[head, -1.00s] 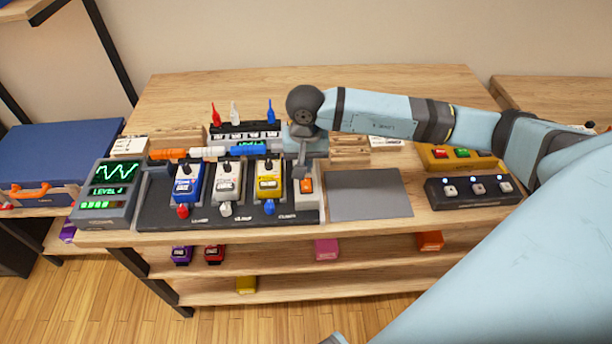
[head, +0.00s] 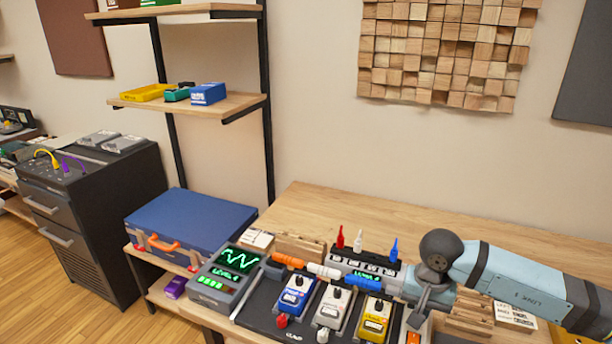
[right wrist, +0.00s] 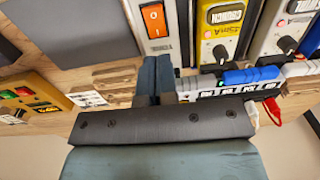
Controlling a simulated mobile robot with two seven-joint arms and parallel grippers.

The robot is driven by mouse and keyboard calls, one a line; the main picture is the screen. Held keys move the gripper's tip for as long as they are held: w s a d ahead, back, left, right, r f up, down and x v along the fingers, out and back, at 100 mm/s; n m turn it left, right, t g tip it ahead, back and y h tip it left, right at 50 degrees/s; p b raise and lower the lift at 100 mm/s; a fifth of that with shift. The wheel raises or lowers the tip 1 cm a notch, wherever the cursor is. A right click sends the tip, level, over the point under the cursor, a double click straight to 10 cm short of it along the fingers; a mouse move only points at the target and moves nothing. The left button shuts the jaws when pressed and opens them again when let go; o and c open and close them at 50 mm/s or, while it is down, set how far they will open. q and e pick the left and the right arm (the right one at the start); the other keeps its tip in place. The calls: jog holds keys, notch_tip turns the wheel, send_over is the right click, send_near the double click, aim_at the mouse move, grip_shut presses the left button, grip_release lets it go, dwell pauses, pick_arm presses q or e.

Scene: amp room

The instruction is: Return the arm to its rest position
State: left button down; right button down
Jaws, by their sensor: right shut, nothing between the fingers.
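My right arm comes in from the right in the head view, its gripper (head: 424,300) pointing down over the right end of the pedalboard. In the right wrist view the gripper's two dark fingers (right wrist: 155,78) are together, with nothing between them. They are close to a white unit with an orange rocker switch (right wrist: 153,20); I cannot tell whether they touch it. The switch is partly cut off at the bottom of the head view (head: 412,338). My left gripper is not in view.
Blue (head: 296,294), white (head: 332,307) and yellow (head: 374,320) pedals stand in a row beside a green-screened meter (head: 222,278). Orange, white and blue plugs lie behind them. A blue case (head: 190,226) and a shelf rack (head: 235,106) are left. The bench's back (head: 340,207) is clear.

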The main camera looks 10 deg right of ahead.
jog(key=s+a+f+m+g+y, duration=0.1)
jog(key=s+a+m+y, duration=0.2)
jog(key=a, duration=0.4)
jog(key=s+a+f+m+g+y, duration=0.1)
jog(key=s+a+f+y, duration=0.1)
jog(key=s+a+y, duration=0.3)
jog(key=a+r+m+t+y, duration=0.4)
jog(key=a+r+m+y, duration=0.2)
jog(key=a+m+y, duration=0.6)
jog(key=d+f+m+t+h, duration=0.3)
jog(key=m+t+h, duration=0.15)
jog(key=m, duration=0.65)
jog(key=w+d+f+m+t+h, duration=0.1)
jog(key=d+f+m+t+h, duration=0.3)
jog(key=m, duration=0.7)
jog(key=d+f+m+t+h, duration=0.1)
jog(key=m+t+h, duration=0.2)
jog(key=m+t, duration=0.5)
jog(key=s+d+f+m+g+h, duration=0.25)
jog(key=s+f+m+g, duration=0.2)
jog(key=f+m, duration=0.3)
jog(key=s+d+f+m+g+h, duration=0.25)
jog(key=s+f+m, duration=0.3)
jog(key=m, duration=0.35)
notch_tip(320, 180, up, 10)
jog(key=s+p, duration=0.1)
jog(key=p, duration=1.1)
jog(key=shift+p, duration=0.3)
